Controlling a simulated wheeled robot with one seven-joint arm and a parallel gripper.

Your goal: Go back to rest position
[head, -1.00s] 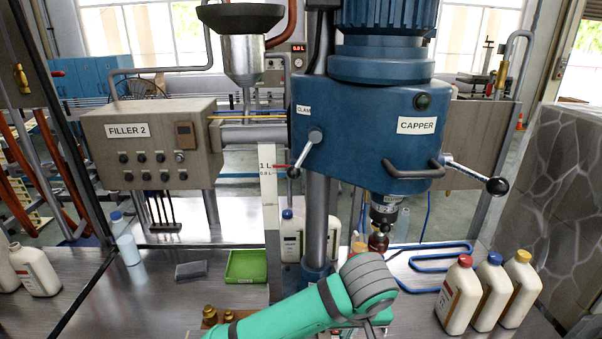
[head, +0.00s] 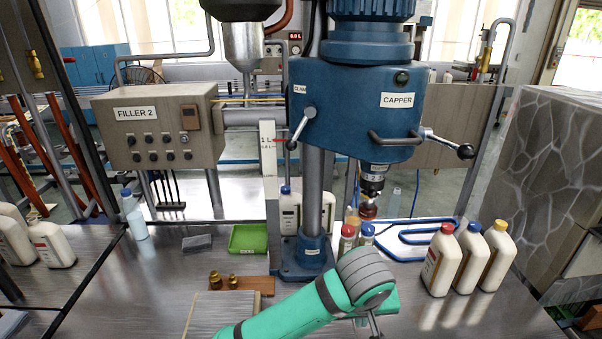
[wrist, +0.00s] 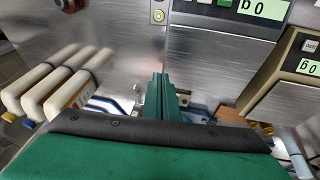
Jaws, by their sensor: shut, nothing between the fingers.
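My gripper (wrist: 160,92) shows in the wrist view with its green fingers together and nothing between them. In the head view my green arm reaches over the front of the metal table, and its grey-banded joint hides most of the gripper. The arm is in front of the blue capper (head: 352,105) and left of three cream bottles with red (head: 440,260), blue (head: 467,262) and yellow (head: 498,255) caps. These bottles also show at the left of the wrist view (wrist: 75,85). The gripper appears apart from them.
The capper's column base (head: 304,257) stands behind my arm, with bottles beside it. A green tray (head: 248,239), a grey block (head: 197,243) and brass fittings (head: 224,282) lie to the left. A stone-patterned block (head: 550,180) stands at right. The front right table is clear.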

